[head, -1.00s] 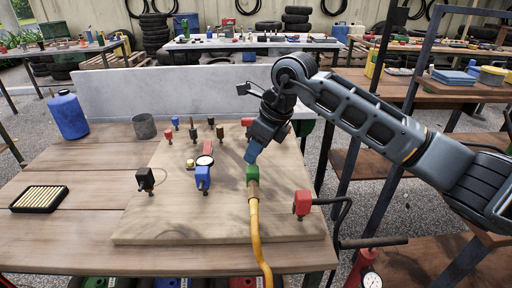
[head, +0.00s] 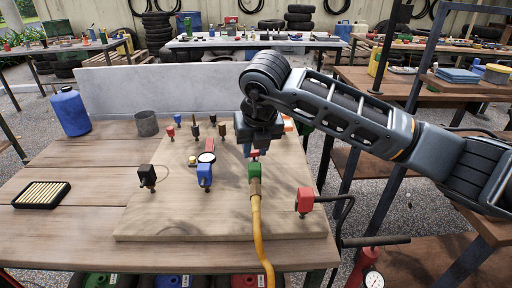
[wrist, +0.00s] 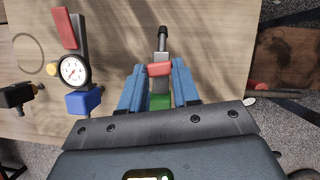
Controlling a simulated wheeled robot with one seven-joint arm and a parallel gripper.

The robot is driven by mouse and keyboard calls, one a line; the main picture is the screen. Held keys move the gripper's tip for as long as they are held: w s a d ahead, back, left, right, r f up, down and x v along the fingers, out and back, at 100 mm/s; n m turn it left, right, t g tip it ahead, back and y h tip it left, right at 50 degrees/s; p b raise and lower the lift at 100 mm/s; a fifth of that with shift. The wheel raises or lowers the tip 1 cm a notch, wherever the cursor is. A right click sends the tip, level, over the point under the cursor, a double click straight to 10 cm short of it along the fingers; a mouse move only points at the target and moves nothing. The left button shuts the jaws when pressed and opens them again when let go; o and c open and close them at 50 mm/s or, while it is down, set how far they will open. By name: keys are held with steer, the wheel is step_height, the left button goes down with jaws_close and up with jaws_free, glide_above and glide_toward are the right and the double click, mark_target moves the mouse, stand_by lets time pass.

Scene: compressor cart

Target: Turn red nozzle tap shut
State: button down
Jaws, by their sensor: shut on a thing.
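The red tap (wrist: 160,69) is a small red bar that sits just beyond a green block (wrist: 159,101) in the wrist view. My gripper (wrist: 159,75) has its two blue fingers on either side of this red bar and is shut on it. In the head view my gripper (head: 256,152) points down over the board, and a bit of the red tap (head: 254,153) shows under it, behind the green block (head: 255,172). A dark stem with a metal part (wrist: 162,40) stands beyond the tap. My gripper body hides the near side of the green block in the wrist view.
A yellow hose (head: 258,225) runs from the green block towards me. A gauge (wrist: 73,70) with a blue block (wrist: 83,101) and a red lever (wrist: 67,29) stands to the left. A red block (head: 304,200) with a black hose is at right. The wooden board (head: 170,225) is clear at front left.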

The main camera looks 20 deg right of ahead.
steer(key=shift+w+r+m+h, duration=0.1)
steer(key=shift+m+h, duration=0.3)
steer(key=shift+m, duration=0.6)
steer(key=c, duration=1.9)
jaws_free()
steer(key=shift+o, duration=0.2)
steer(key=o, duration=0.8)
steer(key=shift+a, duration=0.1)
steer(key=v, duration=0.7)
steer(key=shift+a+r, duration=0.1)
steer(key=shift+r, duration=0.25)
